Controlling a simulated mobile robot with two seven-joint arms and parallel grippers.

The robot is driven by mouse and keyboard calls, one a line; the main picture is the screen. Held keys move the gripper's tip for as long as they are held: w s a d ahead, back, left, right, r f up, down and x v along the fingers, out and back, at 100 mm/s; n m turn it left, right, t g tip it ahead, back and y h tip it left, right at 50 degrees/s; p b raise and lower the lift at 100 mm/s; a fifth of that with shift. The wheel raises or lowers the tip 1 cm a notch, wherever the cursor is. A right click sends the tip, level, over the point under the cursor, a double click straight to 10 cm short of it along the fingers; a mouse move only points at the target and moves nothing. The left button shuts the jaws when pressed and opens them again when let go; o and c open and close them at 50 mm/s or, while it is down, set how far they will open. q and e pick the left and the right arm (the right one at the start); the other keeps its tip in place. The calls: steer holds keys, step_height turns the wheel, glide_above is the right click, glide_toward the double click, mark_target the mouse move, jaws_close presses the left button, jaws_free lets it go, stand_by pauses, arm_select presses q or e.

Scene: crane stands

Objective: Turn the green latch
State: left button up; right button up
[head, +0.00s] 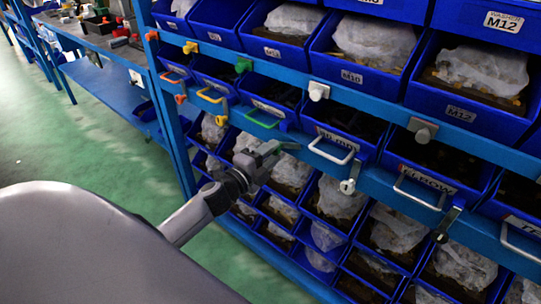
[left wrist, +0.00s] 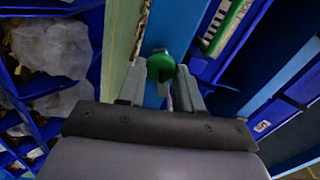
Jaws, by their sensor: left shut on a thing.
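The green latch (left wrist: 160,67) shows in the left wrist view as a round green knob between my two fingers. My left gripper (head: 273,150) is at the lower blue rail of the rack, below the green drawer handle (head: 262,119), and is shut on this latch. In the head view the gripper hides most of the latch, so its turn angle is hard to tell. A second green latch (head: 243,65) sits on the upper rail, apart from the gripper. My right gripper is in neither view.
A white handle (head: 331,150) sticks out right of my gripper. Bins with bagged parts fill the rack. Green floor (head: 70,150) is open at the left.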

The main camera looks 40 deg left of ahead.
arm_select(q)
steer(key=shift+f+m+b, duration=0.15)
steer(key=shift+m+b, duration=0.3)
steer(key=shift+m, duration=1.75)
steer(key=o, duration=1)
steer(key=shift+o, duration=0.2)
steer(key=s, duration=0.7)
steer(key=shift+a+b, duration=0.25)
steer(key=shift+b, duration=0.05)
steer(key=s+d+f+n+g+p, duration=0.2)
steer(key=s+d+f+n+g, duration=0.1)
steer(key=s+d+f+n, duration=0.4)
steer(key=s+d+f+n+g+h+p, duration=0.1)
steer(key=s+d+f+n+g, duration=0.3)
steer(key=s+n, duration=0.6)
steer(key=d+f+n, duration=0.2)
steer(key=d, duration=0.1)
steer(key=shift+s+d+f+n+g+p, duration=0.3)
steer(key=shift+s+f+p, duration=0.1)
